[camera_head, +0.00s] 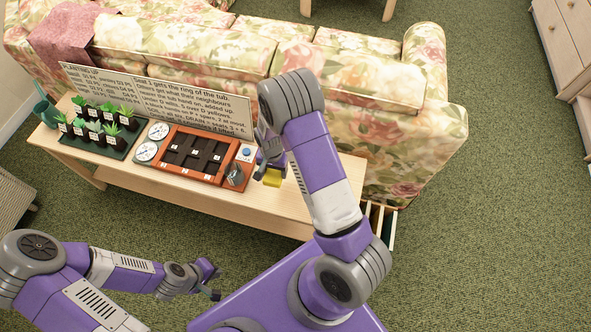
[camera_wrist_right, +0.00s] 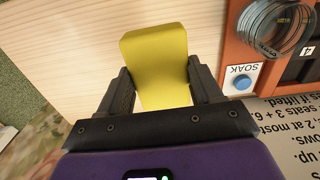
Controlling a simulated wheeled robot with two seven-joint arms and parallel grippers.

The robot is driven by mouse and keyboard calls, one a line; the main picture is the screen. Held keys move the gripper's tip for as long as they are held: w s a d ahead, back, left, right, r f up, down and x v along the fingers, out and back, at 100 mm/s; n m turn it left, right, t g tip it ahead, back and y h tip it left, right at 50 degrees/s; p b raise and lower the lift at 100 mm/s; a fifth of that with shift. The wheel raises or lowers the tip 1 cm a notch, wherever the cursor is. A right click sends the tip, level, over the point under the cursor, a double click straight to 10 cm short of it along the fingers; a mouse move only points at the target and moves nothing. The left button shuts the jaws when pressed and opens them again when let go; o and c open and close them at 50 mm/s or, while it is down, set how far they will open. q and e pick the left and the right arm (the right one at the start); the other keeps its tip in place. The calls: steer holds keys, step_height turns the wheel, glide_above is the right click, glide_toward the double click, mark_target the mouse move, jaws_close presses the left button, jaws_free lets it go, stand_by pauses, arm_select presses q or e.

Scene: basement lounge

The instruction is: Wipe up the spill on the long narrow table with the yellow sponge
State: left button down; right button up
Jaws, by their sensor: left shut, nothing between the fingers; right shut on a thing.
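The long narrow table (camera_head: 262,213) is pale wood and stands in front of the sofa. My right gripper (camera_head: 268,166) is shut on the yellow sponge (camera_head: 273,179), over the right part of the table beside the red-brown tray. In the right wrist view the sponge (camera_wrist_right: 156,60) sits between both black fingers, with bare wood behind it. I cannot tell whether the sponge touches the tabletop. I see no spill in either view; my right arm hides part of the table's right end. My left gripper (camera_head: 213,282) is shut and empty, low in front of the table.
A flowered sofa (camera_head: 390,125) stands behind. Carpet is clear at right.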

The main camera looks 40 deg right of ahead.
steer(key=shift+r, duration=0.15)
step_height(320, 180, up, 10)
steer(key=p, duration=0.8)
steer(key=s+a+r+n, duration=0.3)
steer(key=a+r+n, duration=0.3)
steer(key=r+n, duration=0.3)
steer(key=shift+r+n, duration=0.4)
steer(key=shift+r, duration=0.45)
steer(key=shift+s, duration=0.15)
